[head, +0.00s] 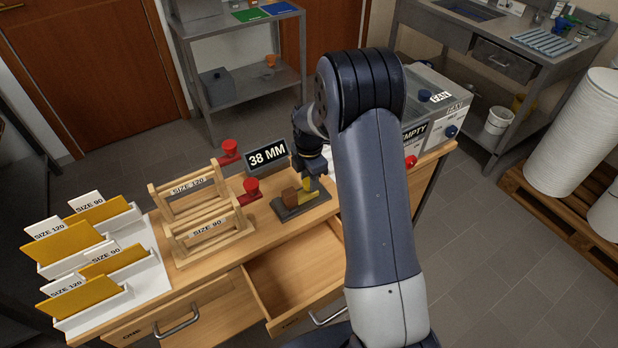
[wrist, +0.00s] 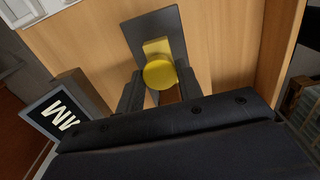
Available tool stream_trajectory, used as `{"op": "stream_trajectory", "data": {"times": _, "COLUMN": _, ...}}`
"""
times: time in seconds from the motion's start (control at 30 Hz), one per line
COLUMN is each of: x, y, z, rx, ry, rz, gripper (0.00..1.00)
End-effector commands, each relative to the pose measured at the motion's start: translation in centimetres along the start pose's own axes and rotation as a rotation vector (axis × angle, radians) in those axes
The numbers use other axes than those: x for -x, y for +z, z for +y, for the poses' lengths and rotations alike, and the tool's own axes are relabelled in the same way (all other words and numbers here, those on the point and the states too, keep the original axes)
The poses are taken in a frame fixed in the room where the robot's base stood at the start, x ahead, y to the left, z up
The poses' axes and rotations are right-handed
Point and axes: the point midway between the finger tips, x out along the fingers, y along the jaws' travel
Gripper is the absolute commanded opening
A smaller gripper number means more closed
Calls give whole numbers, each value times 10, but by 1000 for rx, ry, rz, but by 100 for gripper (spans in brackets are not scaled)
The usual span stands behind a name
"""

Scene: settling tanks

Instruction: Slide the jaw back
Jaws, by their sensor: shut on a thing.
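A small clamp with a dark base (head: 306,206) stands on the wooden bench. A yellow jaw (head: 310,187) and a brown block (head: 289,197) sit on the base, close beside each other. My gripper (head: 309,172) points down over the clamp and is shut on the yellow jaw. In the wrist view the jaw's yellow round top (wrist: 159,74) shows between my two dark fingers (wrist: 160,92). The dark base (wrist: 150,28) runs out beyond it. A little brown shows below the yellow top; the contact itself is mostly hidden.
A "38 MM" sign (head: 267,154) stands just behind the clamp. A red clamp (head: 250,190) and wooden racks (head: 203,233) are to the left. An open drawer (head: 291,279) juts out in front. Grey bins (head: 417,128) stand at right behind my arm.

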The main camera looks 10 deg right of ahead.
Motion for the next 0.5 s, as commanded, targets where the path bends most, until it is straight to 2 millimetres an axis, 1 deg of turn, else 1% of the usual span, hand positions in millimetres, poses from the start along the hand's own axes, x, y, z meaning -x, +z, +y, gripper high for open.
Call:
{"op": "stream_trajectory", "data": {"times": 0.07, "x": -1, "y": 5, "z": 0, "rx": -1, "ry": 1, "rz": 0, "gripper": 0}}
{"op": "stream_trajectory", "data": {"times": 0.23, "x": -1, "y": 26, "z": 0, "rx": -2, "ry": 2, "rz": -1, "gripper": 0}}
{"op": "stream_trajectory", "data": {"times": 0.47, "x": 1, "y": 27, "z": 0, "rx": 1, "ry": 2, "rz": -3, "gripper": 0}}
{"op": "stream_trajectory", "data": {"times": 0.5, "x": 1, "y": 28, "z": 0, "rx": 1, "ry": 2, "rz": -3, "gripper": 35}}
